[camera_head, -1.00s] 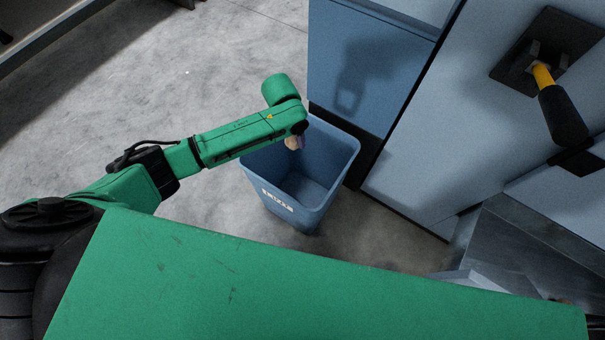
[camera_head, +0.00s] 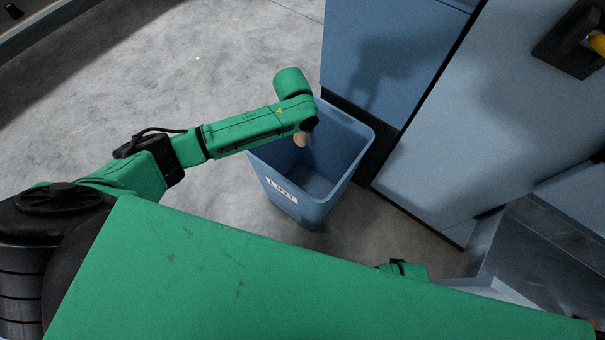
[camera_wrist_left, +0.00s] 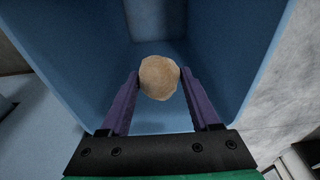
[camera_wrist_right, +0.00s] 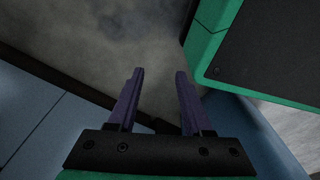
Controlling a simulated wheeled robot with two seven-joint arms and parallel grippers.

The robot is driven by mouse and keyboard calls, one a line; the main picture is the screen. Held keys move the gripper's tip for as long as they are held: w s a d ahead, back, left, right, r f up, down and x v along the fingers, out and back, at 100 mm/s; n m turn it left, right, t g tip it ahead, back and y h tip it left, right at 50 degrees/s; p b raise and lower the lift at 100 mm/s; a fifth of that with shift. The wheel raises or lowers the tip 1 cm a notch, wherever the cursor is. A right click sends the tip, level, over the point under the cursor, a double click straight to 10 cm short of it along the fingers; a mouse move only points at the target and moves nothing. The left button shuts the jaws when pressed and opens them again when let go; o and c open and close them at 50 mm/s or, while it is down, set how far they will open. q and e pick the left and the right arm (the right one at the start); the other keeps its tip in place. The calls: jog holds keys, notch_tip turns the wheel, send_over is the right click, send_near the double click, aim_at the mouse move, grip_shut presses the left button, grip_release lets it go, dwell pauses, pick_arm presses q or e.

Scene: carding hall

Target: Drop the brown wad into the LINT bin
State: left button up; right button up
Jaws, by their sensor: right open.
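The brown wad (camera_head: 299,140) is a pale tan rounded lump. It sits between the fingertips of my left gripper (camera_head: 306,138), over the open mouth of the blue LINT bin (camera_head: 335,188). In the left wrist view, the wad (camera_wrist_left: 159,78) touches both purple fingers of the left gripper (camera_wrist_left: 159,76), with the bin's inner walls (camera_wrist_left: 75,60) around and below it. The bin stands upright on the floor, with a white label (camera_head: 282,190) on its front. My right gripper (camera_wrist_right: 160,74) is open and empty in the right wrist view.
A blue-grey machine cabinet (camera_head: 430,130) stands close behind and right of the bin. A dark plate with a yellow handle (camera_head: 597,43) is at upper right. A metal tray-like surface (camera_head: 530,245) lies at lower right. Concrete floor (camera_head: 200,70) is clear at left.

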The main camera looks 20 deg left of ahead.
pick_arm(q)
jog(key=o, duration=0.4)
jog(key=shift+o, duration=0.2)
notch_tip(320, 180, up, 14)
jog(key=s+p, duration=0.2)
jog(key=p, duration=0.2)
jog(key=shift+a+r, duration=0.25)
jog(key=shift+a, duration=0.15)
pick_arm(e)
jog(key=s+d+f, duration=0.1)
jog(key=s+f, duration=0.1)
jog(key=s, duration=0.6)
jog(key=shift+s+d, duration=0.25)
jog(key=shift+d, duration=0.15)
